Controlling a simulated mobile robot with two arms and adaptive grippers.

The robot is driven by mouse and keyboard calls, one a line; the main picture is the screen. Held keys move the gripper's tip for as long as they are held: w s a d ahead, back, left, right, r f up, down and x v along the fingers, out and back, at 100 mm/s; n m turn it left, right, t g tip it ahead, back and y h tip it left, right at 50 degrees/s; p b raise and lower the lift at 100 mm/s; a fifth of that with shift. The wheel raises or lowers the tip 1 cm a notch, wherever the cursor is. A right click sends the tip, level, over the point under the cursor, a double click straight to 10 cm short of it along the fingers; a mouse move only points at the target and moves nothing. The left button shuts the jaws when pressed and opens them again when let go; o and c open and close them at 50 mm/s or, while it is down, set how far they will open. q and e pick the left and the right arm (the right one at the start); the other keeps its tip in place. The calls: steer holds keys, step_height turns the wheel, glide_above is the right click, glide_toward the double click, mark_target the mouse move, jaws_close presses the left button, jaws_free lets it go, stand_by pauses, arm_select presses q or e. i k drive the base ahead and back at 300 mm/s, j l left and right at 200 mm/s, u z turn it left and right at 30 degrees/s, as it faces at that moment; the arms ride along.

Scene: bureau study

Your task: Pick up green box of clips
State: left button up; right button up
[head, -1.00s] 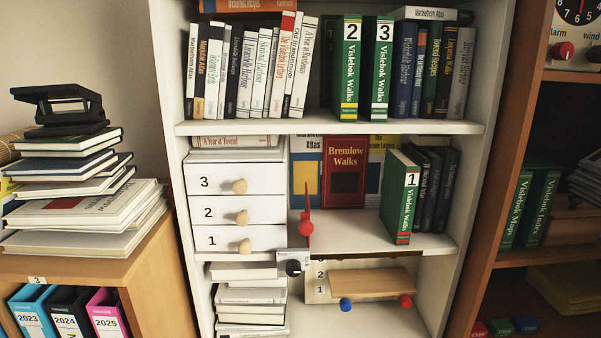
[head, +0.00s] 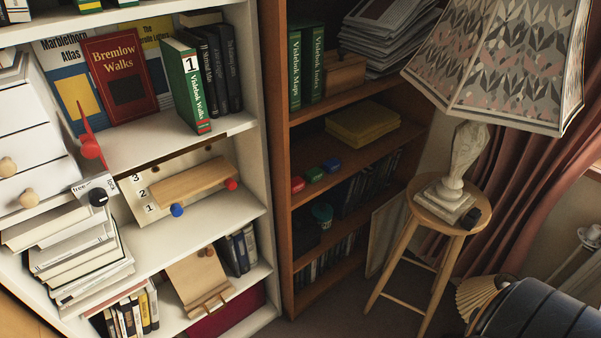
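A small green box (head: 314,175) lies on a middle shelf of the brown bookcase (head: 281,215), near the shelf's front edge. It sits between a small red box (head: 298,184) on its left and a small blue box (head: 331,165) on its right. The boxes are small in the view, and I cannot make out any clips or labels. Neither of my grippers shows in the head view.
The white shelf unit (head: 262,150) stands left of the brown bookcase. A wooden stool (head: 449,212) with a lamp (head: 462,165) stands to the right. Some floor shows in front of the bookcase.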

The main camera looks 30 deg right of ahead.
mark_target(313, 175)
steer(key=z, duration=1.1)
